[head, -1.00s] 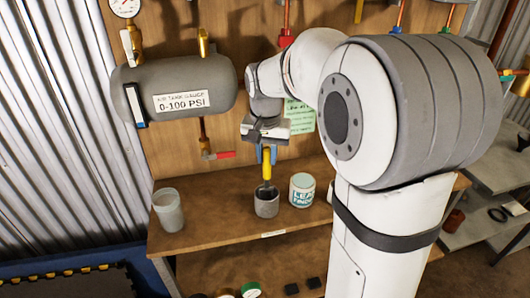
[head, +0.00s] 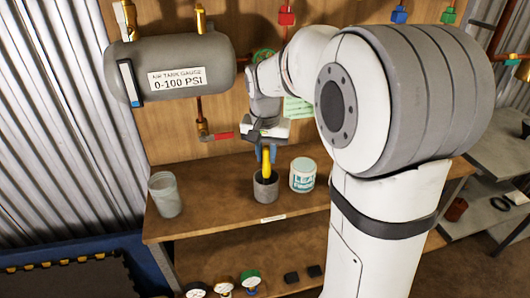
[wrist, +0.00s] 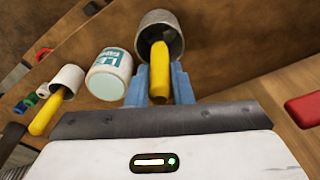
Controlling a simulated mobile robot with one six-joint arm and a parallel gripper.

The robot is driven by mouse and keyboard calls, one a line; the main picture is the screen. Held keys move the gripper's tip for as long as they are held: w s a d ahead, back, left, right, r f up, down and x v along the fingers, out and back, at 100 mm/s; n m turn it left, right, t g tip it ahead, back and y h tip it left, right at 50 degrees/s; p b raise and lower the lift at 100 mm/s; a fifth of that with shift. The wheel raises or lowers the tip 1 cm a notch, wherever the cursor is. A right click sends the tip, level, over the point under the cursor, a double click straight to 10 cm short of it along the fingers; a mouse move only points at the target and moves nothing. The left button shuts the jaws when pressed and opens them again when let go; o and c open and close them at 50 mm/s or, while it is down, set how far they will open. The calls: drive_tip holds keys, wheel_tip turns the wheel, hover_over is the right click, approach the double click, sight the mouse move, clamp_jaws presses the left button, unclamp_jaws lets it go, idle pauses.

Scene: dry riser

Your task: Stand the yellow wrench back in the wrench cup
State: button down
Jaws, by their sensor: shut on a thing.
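The yellow wrench (head: 266,163) is upright between the blue fingers of my gripper (head: 266,155), which is shut on its handle. The grey wrench cup (head: 265,189) stands on the wooden shelf right below. The lower end of the wrench is hidden inside the cup. In the wrist view the yellow handle (wrist: 159,68) runs from between the fingers (wrist: 160,90) into the mouth of the cup (wrist: 158,25). I cannot tell whether the wrench touches the cup's bottom.
A white leak finder can (head: 303,175) stands close to the right of the cup. A translucent grey tumbler (head: 165,194) stands to the left. The grey air tank (head: 180,70) and a red-handled valve (head: 215,135) are on the back board. The shelf (head: 215,205) between tumbler and cup is clear.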

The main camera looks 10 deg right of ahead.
drive_tip(key=c, duration=1.2)
unclamp_jaws()
drive_tip(key=r, duration=0.7)
drive_tip(key=shift+s+a+r, duration=0.15)
drive_tip(key=shift+s+r, duration=0.2)
drive_tip(key=shift+s, duration=0.05)
drive_tip(key=s+f+n, duration=0.1)
drive_tip(key=s, duration=0.3)
drive_tip(key=s+f+n+p, duration=0.1)
drive_tip(key=s, duration=0.3)
drive_tip(key=s+n+t, duration=0.1)
drive_tip(key=s, duration=0.3)
drive_tip(key=shift+f, duration=0.4)
drive_tip(key=s+f+n, duration=0.2)
drive_tip(key=s+f, duration=0.2)
drive_tip(key=s, duration=0.4)
drive_tip(key=shift+f+t+p, duration=0.3)
drive_tip(key=shift+p, duration=0.05)
